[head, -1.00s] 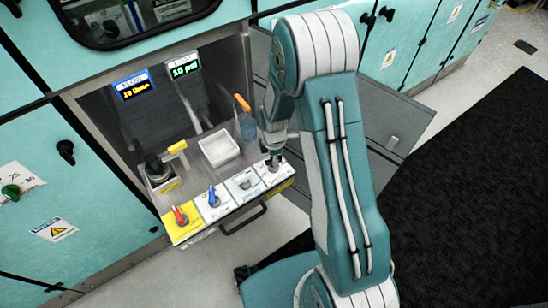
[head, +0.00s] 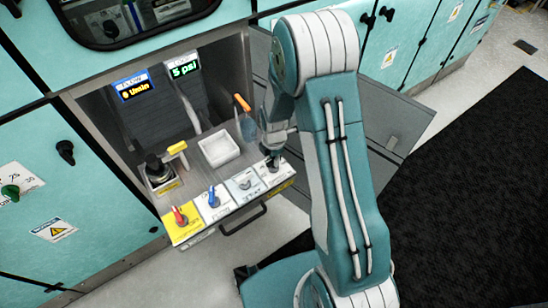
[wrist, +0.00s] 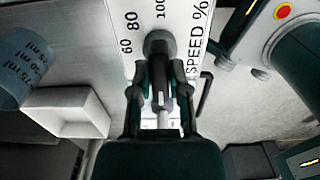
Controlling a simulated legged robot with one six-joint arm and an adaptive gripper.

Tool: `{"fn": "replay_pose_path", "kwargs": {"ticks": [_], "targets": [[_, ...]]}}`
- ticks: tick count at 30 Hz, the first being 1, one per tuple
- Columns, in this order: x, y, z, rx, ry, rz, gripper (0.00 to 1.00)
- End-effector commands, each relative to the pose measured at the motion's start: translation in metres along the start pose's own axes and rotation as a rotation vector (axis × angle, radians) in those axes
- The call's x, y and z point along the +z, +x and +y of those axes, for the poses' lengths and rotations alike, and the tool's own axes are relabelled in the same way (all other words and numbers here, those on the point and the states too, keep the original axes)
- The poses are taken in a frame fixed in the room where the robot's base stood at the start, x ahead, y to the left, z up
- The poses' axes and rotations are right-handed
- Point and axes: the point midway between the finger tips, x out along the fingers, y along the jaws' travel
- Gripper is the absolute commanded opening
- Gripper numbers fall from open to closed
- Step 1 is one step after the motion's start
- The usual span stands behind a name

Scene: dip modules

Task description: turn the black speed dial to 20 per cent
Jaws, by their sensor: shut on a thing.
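The black speed dial (wrist: 160,45) is in the wrist view, on a white plate (wrist: 200,22) marked "SPEED %" with 60, 80 and 100 visible. Its long grip runs down the picture between the fingers. My gripper (wrist: 160,93) is shut on this grip, one finger on each side. The lower scale marks are hidden, so the exact setting cannot be read. In the head view my gripper (head: 272,158) is over the right end of the drawer panel and mostly covers the dial. A blue-framed display (head: 133,88) shows a low L/min figure; a green-lettered display (head: 185,67) reads about 3 psi.
Left along the panel are a grey-white knob (head: 245,184), a blue-handled valve (head: 212,197) and a red-handled valve (head: 180,215). Behind them are a white tray (head: 219,149), a black knob unit with a yellow handle (head: 158,168) and a blue beaker (head: 248,128). The drawer handle (head: 243,220) projects in front.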

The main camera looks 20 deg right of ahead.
Motion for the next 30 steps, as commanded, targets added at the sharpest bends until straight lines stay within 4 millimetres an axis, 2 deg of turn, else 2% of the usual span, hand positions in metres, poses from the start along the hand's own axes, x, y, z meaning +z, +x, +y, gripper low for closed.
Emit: {"fn": "replay_pose_path", "kwargs": {"ticks": [3, 4, 6, 16, 20, 23, 30], "targets": [[-0.002, -0.001, 0.0, -0.001, -0.003, 0.001, 0.0], [-0.002, -0.001, 0.0, -0.001, -0.003, 0.001, 0.27], [-0.001, -0.001, 0.0, -0.001, -0.002, 0.001, 0.57], [0.0, 0.0, 0.0, -0.002, 0.0, 0.001, 0.57], [0.0, -0.007, 0.001, 0.001, 0.0, 0.0, 0.57], [0.0, -0.022, 0.002, 0.003, 0.0, -0.001, 0.57], [-0.002, -0.072, 0.002, 0.003, -0.001, -0.002, 0.57]]}}
